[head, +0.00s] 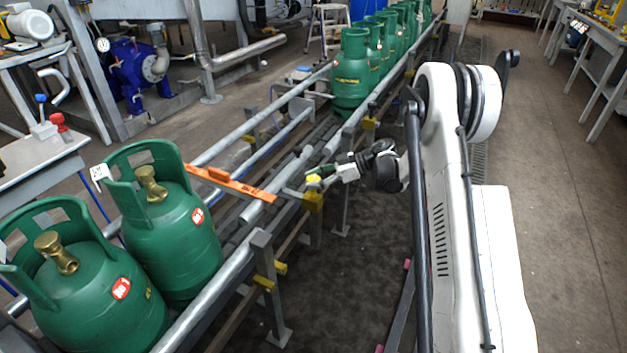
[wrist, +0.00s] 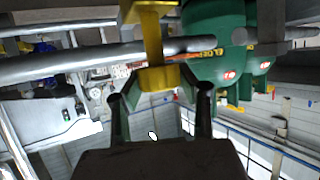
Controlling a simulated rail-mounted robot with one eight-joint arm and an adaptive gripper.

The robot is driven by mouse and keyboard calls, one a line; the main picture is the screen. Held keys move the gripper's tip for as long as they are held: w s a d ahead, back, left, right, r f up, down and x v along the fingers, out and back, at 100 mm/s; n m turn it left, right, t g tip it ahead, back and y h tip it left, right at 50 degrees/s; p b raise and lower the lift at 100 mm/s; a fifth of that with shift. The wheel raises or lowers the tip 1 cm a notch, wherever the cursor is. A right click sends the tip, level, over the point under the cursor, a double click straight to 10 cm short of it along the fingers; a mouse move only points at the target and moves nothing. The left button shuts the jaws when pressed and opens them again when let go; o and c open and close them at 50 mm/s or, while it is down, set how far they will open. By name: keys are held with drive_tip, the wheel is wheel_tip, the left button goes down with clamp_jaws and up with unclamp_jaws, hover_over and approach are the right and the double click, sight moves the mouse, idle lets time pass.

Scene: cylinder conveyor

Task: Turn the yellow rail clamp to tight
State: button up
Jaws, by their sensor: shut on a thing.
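The yellow rail clamp (head: 313,199) sits on the near rail of the cylinder conveyor, in the middle of the head view. My gripper (head: 322,176) reaches it from the right and is at its upper part. In the wrist view the yellow clamp (wrist: 160,78) shows as a stem with a wider block below. The two fingers of my gripper (wrist: 159,92) stand on either side of that block and are shut on it. The exact finger contact is small in the head view. I cannot tell how tight the clamp is.
An orange bar (head: 230,184) lies across the conveyor just left of the clamp. Two green cylinders (head: 165,225) stand at the near left, and several more (head: 354,75) stand farther up the line. Metal rails (head: 215,274) run beside the clamp. Dark floor lies open below right.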

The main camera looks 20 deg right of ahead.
drive_tip(key=shift+n+g, duration=1.6)
drive_tip(key=shift+g, duration=0.3)
drive_tip(key=o, duration=1.2)
drive_tip(key=v, duration=0.7)
drive_tip(key=shift+d, duration=0.25)
